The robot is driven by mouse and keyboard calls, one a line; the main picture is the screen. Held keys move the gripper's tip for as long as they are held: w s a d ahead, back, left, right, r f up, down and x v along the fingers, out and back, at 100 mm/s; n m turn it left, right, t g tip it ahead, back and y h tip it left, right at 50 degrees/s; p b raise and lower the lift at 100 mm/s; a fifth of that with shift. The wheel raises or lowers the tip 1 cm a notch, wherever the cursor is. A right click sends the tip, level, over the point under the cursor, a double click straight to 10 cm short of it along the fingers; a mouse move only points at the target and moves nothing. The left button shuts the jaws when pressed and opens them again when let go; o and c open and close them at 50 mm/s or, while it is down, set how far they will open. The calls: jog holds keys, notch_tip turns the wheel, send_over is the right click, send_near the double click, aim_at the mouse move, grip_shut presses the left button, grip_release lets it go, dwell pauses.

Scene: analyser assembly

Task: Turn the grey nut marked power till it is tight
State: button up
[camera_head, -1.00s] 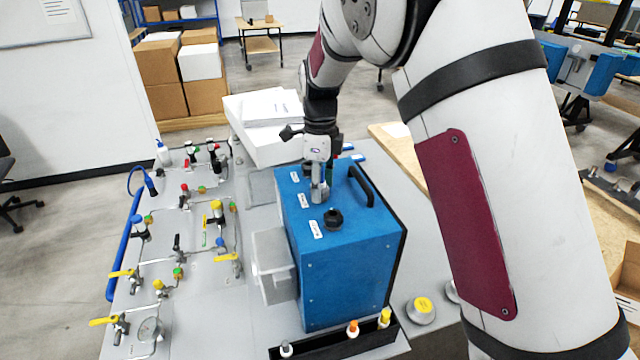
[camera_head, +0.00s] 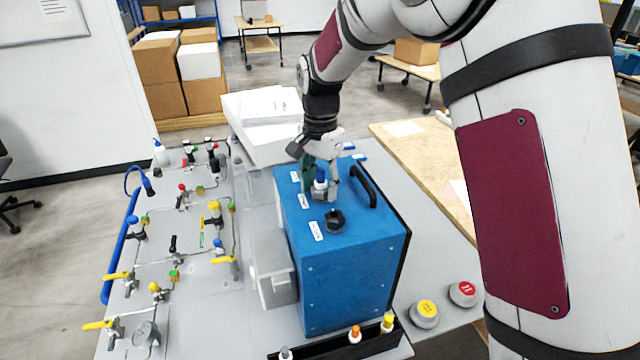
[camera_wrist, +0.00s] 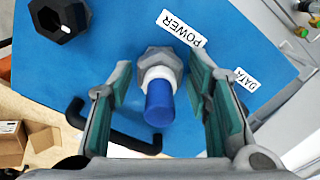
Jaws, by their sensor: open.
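The blue analyser box (camera_head: 350,270) stands on the grey table. On its top, the grey hex nut (camera_wrist: 160,56) sits beside the label POWER (camera_wrist: 184,28) in the wrist view. A connector with a white collar and blue end (camera_wrist: 159,98) stands up through the nut. My gripper (camera_wrist: 165,115) is open, with its green-padded fingers on either side of the connector and apart from it. In the head view my gripper (camera_head: 321,186) is over the top of the box, around the blue-topped connector (camera_head: 320,184). How far the nut is turned cannot be told.
A black knob-like nut (camera_head: 335,220) and a black carry handle (camera_head: 363,186) stand on the box top. A DATA label (camera_wrist: 245,80) lies beyond one finger. A valve panel (camera_head: 180,240) is at left, and yellow and red buttons (camera_head: 444,302) at right.

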jog(key=n, duration=0.5)
jog(key=shift+n+b, duration=0.3)
jog(key=shift+b, duration=0.05)
jog(key=n, duration=0.5)
jog(key=shift+n+b, duration=0.35)
jog(key=shift+n, duration=0.05)
grip_shut()
jog(key=m+p, duration=0.1)
jog(key=m, duration=0.3)
jog(key=shift+s+a+m, duration=0.1)
jog(key=shift+m, duration=0.3)
jog(key=m, duration=0.4)
jog(key=shift+p, duration=0.4)
jog(key=shift+c, duration=1.2)
grip_release()
jog(key=shift+m, duration=0.7)
jog(key=shift+o, duration=1.2)
